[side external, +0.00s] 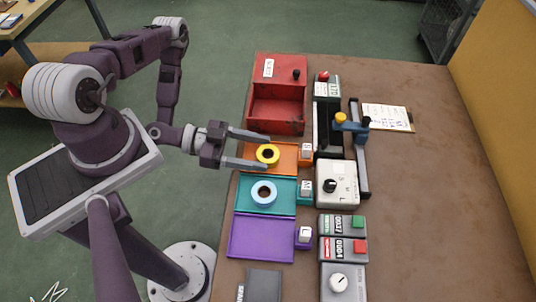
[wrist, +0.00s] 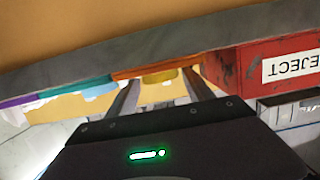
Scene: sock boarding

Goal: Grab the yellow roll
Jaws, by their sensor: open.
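The yellow roll (side external: 276,155) lies flat on the orange tray (side external: 287,150) in the side view. My gripper (side external: 263,153) is open, with one finger on the far side of the roll and one on the near side. The fingers look apart from the roll, though their height over the tray is hard to judge. In the wrist view, the yellow roll (wrist: 160,77) shows low and edge-on between the two fingertips, in front of the orange tray edge (wrist: 140,71).
A light blue roll (side external: 264,193) lies on the teal tray (side external: 284,207), beside an empty purple tray (side external: 262,238). A red reject bin (side external: 277,70) stands behind. Control boxes, including a white knob box (side external: 337,184), stand to the right.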

